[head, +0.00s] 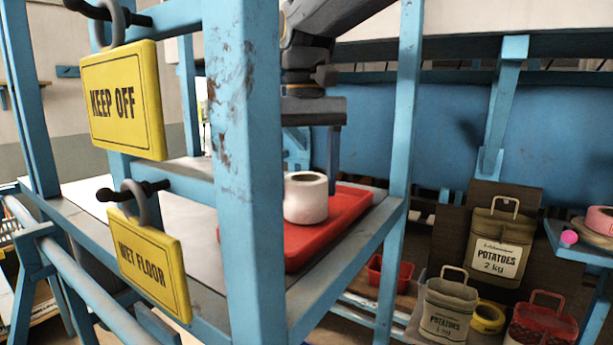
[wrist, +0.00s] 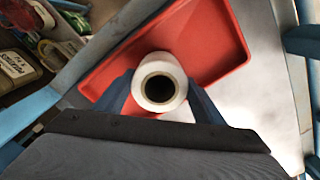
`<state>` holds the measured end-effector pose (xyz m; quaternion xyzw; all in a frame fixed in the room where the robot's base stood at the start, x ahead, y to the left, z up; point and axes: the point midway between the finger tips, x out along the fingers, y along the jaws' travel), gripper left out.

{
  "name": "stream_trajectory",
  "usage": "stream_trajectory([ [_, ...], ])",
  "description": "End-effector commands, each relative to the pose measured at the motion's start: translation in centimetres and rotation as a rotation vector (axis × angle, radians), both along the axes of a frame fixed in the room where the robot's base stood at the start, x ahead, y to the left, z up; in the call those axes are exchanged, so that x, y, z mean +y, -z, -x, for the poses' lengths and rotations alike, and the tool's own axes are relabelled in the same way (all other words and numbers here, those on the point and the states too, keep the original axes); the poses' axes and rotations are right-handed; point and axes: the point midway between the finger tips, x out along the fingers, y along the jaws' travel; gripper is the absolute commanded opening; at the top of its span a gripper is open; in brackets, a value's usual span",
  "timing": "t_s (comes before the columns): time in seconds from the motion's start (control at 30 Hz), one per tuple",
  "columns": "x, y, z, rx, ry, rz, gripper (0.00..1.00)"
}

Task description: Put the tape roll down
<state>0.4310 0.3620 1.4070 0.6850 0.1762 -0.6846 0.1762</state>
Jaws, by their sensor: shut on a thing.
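The wrist view shows the roll (wrist: 158,68) from above, over the tray (wrist: 215,22), near the tray's edge. My gripper (wrist: 160,92) is shut on the roll, with one blue finger at each side. In the head view the blue post hides part of the tray and part of my gripper.
A blue post (head: 248,180) stands in front of the shelf. Yellow signs (head: 122,102) hang at the left. Grey shelf surface (wrist: 272,80) beside the tray is bare. Lower right are potato sacks (head: 497,245), a yellow ring (head: 488,318) and a red basket (head: 543,322).

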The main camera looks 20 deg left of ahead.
Motion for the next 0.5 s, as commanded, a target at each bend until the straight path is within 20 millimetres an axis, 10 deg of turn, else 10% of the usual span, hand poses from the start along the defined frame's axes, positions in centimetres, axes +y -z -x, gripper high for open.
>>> stream_trajectory([
  [0.27,-0.01,0.26,0.0,0.001,0.0,0.0,0.39],
  [0.3,-0.01,0.25,0.0,0.001,0.0,0.0,0.68],
  [0.5,0.0,0.22,0.0,0.001,0.0,0.0,0.82],
])
